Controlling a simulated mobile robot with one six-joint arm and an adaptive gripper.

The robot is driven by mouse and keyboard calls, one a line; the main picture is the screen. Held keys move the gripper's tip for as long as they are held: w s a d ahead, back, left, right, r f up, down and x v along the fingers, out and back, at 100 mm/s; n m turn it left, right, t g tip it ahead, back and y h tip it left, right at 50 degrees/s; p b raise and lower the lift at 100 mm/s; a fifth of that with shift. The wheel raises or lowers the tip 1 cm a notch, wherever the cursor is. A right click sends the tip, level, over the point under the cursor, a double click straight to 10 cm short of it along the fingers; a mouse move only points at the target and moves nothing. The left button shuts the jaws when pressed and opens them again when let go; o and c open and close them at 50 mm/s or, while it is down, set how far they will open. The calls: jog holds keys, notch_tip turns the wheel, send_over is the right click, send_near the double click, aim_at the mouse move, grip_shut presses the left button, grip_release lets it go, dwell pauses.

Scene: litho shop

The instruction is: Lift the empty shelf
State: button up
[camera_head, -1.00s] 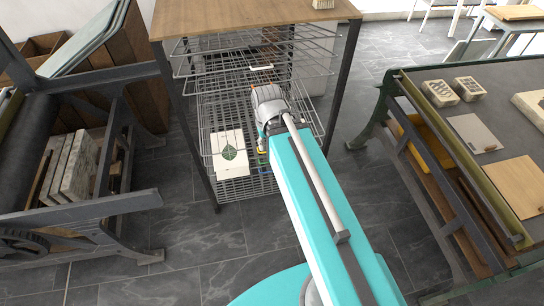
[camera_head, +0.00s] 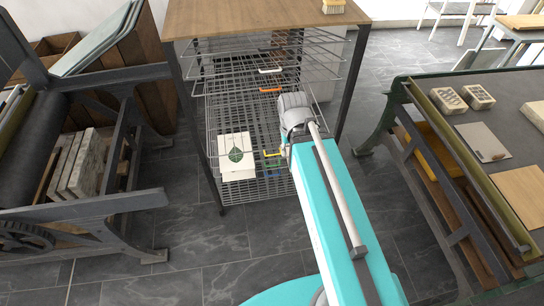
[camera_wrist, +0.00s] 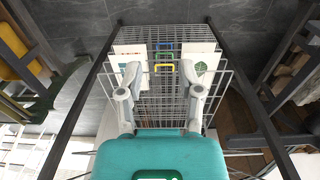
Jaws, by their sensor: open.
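A dark-framed drying rack (camera_head: 354,75) with a wooden top holds several wire shelves. The upper shelves (camera_head: 225,65) look bare; a white handle (camera_head: 270,70) and an orange handle (camera_head: 271,90) show at their fronts. Lower down lies a print with a green leaf (camera_head: 237,156), near a yellow handle (camera_head: 272,154). In the wrist view, the leaf print (camera_wrist: 202,62) and another print (camera_wrist: 127,52) lie beyond the fingertips, with the yellow handle (camera_wrist: 163,67) between. My gripper (camera_wrist: 160,75) is open, nothing between its fingers. In the head view my arm hides its fingertips.
A press (camera_head: 90,215) with stone slabs stands to the left of the rack. A green-edged table (camera_head: 410,110) with blocks and boards stands to the right. The rack's posts flank my gripper in the wrist view. Grey floor (camera_head: 220,250) in front is clear.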

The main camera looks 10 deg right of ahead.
jog(key=w+f+n+t+h+b, duration=0.2)
jog(key=w+f+h+b, duration=0.3)
jog(key=f+b, duration=0.8)
jog(key=w+f+n+t+h+b, duration=0.25)
jog(key=w+f+b, duration=0.35)
jog(key=f+b, duration=0.75)
jog(key=w+a+f+n+t+h+b, duration=0.4)
jog(key=a+f+b, duration=0.6)
jog(key=b, duration=1.6)
jog(key=w+n+t, duration=0.2)
jog(key=w+t, duration=0.1)
jog(key=w, duration=0.1)
jog(key=shift+w+f, duration=0.3)
jog(key=shift+f, duration=0.1)
jog(key=shift+w, duration=0.1)
jog(key=b+x, duration=0.2)
jog(key=x, duration=1.1)
jog(key=shift+w+d+f, duration=0.15)
jog(key=shift+d, duration=0.1)
grip_shut()
